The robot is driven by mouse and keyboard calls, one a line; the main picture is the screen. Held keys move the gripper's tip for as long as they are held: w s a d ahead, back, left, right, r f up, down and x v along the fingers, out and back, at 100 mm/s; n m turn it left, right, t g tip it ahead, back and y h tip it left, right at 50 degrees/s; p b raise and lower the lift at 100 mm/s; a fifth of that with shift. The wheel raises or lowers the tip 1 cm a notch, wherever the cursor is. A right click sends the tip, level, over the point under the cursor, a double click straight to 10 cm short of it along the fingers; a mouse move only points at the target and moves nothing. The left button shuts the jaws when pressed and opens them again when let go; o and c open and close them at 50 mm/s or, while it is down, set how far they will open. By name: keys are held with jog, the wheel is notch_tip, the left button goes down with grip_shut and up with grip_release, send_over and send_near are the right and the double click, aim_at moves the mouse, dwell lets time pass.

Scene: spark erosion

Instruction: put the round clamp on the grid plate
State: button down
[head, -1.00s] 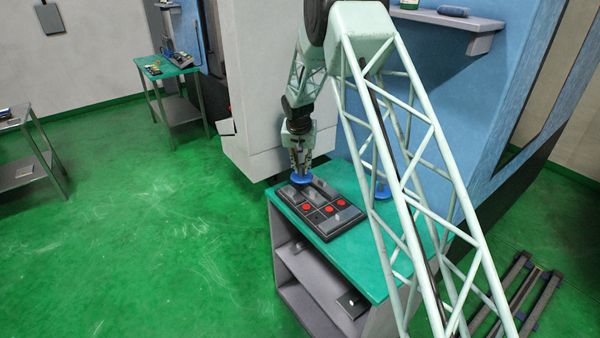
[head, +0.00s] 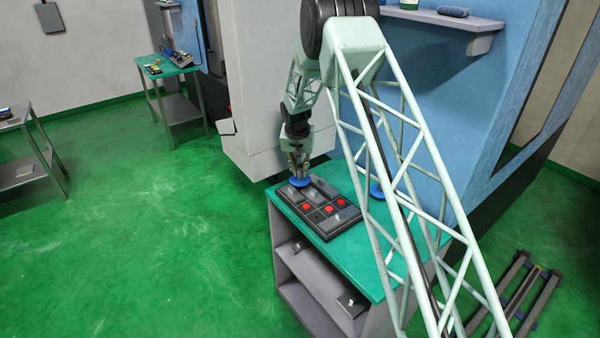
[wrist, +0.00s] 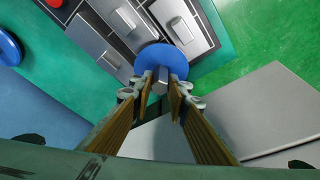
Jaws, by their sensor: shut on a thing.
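The round clamp (head: 301,183) is a blue disc with a grey post. It also shows in the wrist view (wrist: 160,58). My gripper (head: 299,173) points down and is shut on the post, with the disc below the fingertips. The grid plate (head: 327,228) is a dark rectangular plate of cells with red round pieces and grey blocks. It lies on a teal-topped table. The clamp is over the plate's far left end; I cannot tell whether the disc touches it. In the wrist view the disc hides part of the plate (wrist: 203,30).
A second blue round piece (head: 376,190) stands on the teal table (head: 362,262), right of the plate and partly behind my arm. A blue machine wall (head: 440,110) rises behind it. A pale cabinet (head: 255,110) stands beyond the table's far end.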

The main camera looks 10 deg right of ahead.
aim_at(299, 183)
jog(key=shift+f, duration=0.35)
jog(key=shift+f, duration=0.2)
jog(key=c, duration=2.5)
grip_release()
jog(key=shift+r, duration=0.2)
jog(key=shift+r, duration=0.4)
jog(key=v, duration=1.1)
jog(key=shift+s, duration=0.2)
jog(key=shift+r, duration=0.15)
